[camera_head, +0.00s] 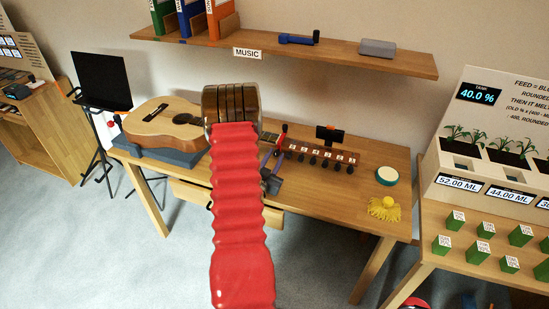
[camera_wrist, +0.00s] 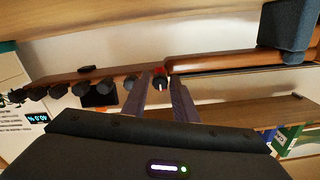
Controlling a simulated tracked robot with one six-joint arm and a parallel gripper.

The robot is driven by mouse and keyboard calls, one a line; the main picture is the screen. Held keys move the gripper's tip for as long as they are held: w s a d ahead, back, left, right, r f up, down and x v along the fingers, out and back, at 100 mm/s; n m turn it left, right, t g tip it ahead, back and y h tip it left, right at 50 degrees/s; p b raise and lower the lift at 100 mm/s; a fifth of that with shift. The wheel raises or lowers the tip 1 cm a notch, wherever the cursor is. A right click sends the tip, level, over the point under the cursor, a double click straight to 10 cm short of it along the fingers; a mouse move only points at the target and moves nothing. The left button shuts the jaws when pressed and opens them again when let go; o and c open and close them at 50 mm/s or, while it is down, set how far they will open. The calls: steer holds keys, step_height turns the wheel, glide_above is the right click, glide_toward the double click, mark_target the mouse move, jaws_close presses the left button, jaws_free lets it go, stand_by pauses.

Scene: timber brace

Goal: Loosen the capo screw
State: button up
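A guitar (camera_head: 168,121) lies on a table at the left. Its neck runs behind my red arm to a headstock (camera_head: 318,155) with several black pegs; the neck (camera_wrist: 215,66) also shows in the wrist view. A small black-and-red part (camera_wrist: 160,76), seemingly the capo screw, is at the neck near the headstock. A red-tipped part (camera_head: 283,130) stands there in the head view. My gripper (camera_wrist: 161,88) has its two fingers apart, with the red part showing between or just beyond their tips; contact is unclear. My gripper (camera_head: 267,160) is partly hidden by my arm in the head view.
A tuner-like dark device (camera_head: 329,134) stands behind the headstock. A round green-rimmed tin (camera_head: 387,175) and a yellow cloth (camera_head: 384,208) lie at the table's right end. A shelf (camera_head: 360,59) hangs above. In the wrist view a dark block (camera_wrist: 288,30) is beside the neck.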

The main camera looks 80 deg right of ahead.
jaws_close()
steer(key=shift+n, duration=0.5)
steer(key=n, duration=1)
steer(key=shift+n, duration=0.4)
steer(key=n, duration=1.2)
stand_by(0.4)
